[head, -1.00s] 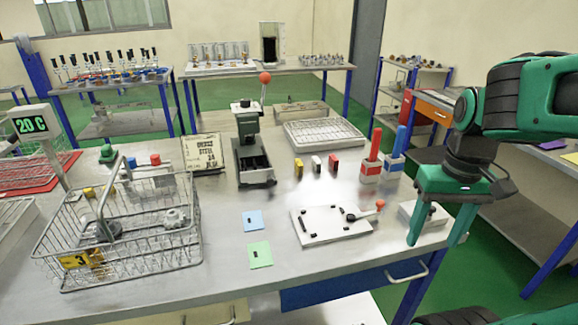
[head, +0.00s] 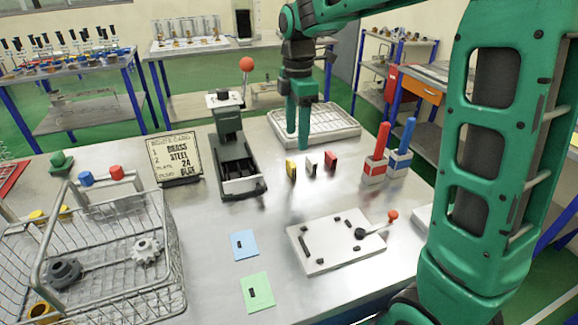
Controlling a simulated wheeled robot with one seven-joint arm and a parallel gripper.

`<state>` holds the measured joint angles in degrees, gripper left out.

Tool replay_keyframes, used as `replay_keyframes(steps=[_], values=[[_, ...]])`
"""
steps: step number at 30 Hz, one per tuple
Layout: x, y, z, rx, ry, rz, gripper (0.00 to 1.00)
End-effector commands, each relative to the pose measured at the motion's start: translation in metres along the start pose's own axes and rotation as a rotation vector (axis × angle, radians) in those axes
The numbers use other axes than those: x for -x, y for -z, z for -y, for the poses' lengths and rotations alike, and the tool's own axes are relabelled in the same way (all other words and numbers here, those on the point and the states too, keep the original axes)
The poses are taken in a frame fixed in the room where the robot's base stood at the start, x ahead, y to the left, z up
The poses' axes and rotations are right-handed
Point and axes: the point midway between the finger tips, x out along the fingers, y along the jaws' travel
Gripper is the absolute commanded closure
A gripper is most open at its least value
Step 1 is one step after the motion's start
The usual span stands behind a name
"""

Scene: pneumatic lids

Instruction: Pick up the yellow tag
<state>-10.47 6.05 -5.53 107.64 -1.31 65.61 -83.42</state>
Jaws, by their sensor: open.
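The yellow tag (head: 291,168) is a small upright piece on the steel table, at the left end of a short row with a white tag (head: 311,166) and a red tag (head: 331,161). My gripper (head: 298,132) points down above and just behind the yellow tag in the picture. It is open and empty, with one finger partly in front of the other. A gap shows between the fingertips and the yellow tag; their exact distance in depth is hard to tell.
A press with a red-knobbed lever (head: 233,140) and a written card (head: 177,160) stand left of the tags. A wire tray (head: 345,128) lies behind, red and blue handled blocks (head: 376,168) stand right. A white plate (head: 325,250) lies in front. A wire basket (head: 160,200) is left.

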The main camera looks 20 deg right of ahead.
Motion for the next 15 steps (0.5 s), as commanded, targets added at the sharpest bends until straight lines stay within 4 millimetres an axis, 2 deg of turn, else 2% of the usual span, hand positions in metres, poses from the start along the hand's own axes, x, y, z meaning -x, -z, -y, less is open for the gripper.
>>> replay_keyframes(steps=[3,11,15], values=[[-0.017,0.005,0.001,0.007,0.003,0.0,0.42],[-0.034,0.011,0.001,0.01,0.002,0.0,0.42],[-0.053,0.015,0.004,0.011,0.003,0.001,0.42]])
